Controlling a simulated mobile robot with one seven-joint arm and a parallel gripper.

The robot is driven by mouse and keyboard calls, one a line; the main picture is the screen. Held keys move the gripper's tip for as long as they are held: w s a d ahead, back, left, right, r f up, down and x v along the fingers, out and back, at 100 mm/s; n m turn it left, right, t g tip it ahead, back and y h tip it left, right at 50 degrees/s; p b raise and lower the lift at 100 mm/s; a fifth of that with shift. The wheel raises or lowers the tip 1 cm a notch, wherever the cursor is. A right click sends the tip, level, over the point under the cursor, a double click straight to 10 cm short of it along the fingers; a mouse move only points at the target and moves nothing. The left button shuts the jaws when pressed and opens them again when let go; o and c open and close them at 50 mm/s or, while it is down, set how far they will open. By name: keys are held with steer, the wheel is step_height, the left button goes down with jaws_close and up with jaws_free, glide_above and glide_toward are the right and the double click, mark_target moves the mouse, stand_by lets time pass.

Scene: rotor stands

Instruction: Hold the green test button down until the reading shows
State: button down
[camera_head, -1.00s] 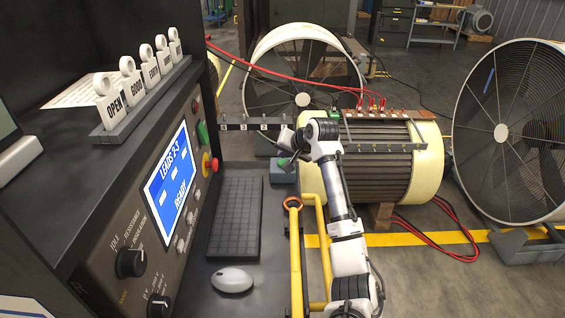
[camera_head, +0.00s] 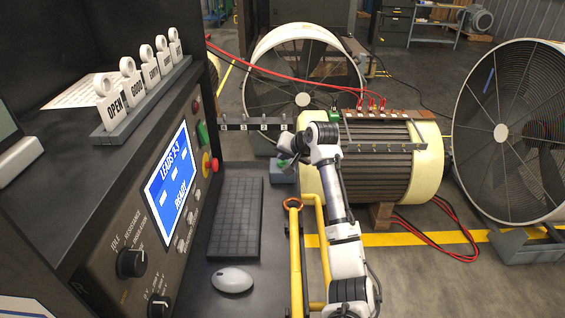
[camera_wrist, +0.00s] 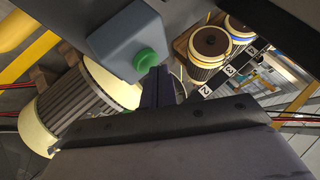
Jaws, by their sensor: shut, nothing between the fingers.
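The green test button (camera_wrist: 147,60) sits on a blue-grey box (camera_wrist: 122,38) in the wrist view. In the head view the box (camera_head: 283,174) stands at the far end of the bench, partly hidden by my gripper (camera_head: 284,159). In the wrist view my gripper (camera_wrist: 160,74) is shut and empty, its dark fingertips close beside the button. I cannot tell whether they touch it. The button does not look clearly pressed. The tester screen (camera_head: 171,185) reads "LEADS 2-3" and "READY", with dashes.
A cream motor (camera_head: 425,160) with red leads stands right of the box. A yellow rail (camera_head: 297,255) runs beside the bench. A keyboard (camera_head: 236,218) and mouse (camera_head: 232,280) lie on the bench. A red stop button (camera_head: 209,163) is on the panel. Numbered posts (camera_head: 245,126) stand behind.

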mark_target(284, 164)
steer(key=shift+f, duration=0.45)
stand_by(2.4)
steer(key=shift+r, duration=0.1)
stand_by(0.4)
steer(key=shift+r+p, duration=0.8)
steer(key=shift+p, duration=0.05)
step_height(284, 164, up, 5)
steer(key=p, duration=0.4)
stand_by(0.3)
